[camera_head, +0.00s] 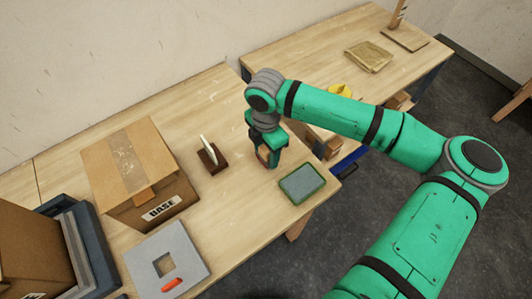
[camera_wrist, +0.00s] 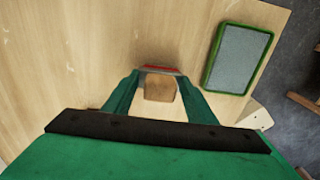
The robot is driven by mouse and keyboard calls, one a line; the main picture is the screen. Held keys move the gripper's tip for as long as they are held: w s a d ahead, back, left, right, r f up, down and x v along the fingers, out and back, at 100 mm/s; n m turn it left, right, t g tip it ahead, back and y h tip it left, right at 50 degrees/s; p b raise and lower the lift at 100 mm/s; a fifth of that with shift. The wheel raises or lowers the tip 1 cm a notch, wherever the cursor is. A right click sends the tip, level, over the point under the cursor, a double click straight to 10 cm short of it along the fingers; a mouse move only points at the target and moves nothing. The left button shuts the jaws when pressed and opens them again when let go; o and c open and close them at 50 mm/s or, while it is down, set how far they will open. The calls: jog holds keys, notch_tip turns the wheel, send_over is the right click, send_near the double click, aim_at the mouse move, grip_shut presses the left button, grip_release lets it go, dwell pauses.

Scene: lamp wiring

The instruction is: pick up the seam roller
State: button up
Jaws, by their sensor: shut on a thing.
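My gripper (camera_head: 268,158) is low over the near part of the wooden table, left of the green-rimmed pad. In the wrist view my gripper (camera_wrist: 158,80) has its two green fingers on either side of a small piece with a red edge and a brown wooden-looking block (camera_wrist: 160,89). This piece, apparently the seam roller, shows in the head view only as a reddish patch (camera_head: 262,155) beside the fingers. The fingers are shut on it. Most of its shape is hidden, and I cannot tell whether it touches the table.
A green-rimmed grey pad (camera_head: 302,184) lies near the table edge. A dark block with a pale upright piece (camera_head: 210,153) stands left of my gripper. A cardboard box (camera_head: 130,160) and a grey plate with a square hole (camera_head: 190,252) are farther left. A second table (camera_head: 310,55) stands behind.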

aim_at(266, 149)
jog(key=shift+r, duration=0.1)
jog(key=shift+r, duration=0.25)
notch_tip(266, 149, up, 2)
jog(key=shift+r, duration=0.15)
jog(key=s+a+r, duration=0.2)
jog(key=s+r, duration=0.8)
jog(key=s, duration=0.3)
jog(key=shift+s+a, duration=0.2)
jog(key=shift+s, duration=0.2)
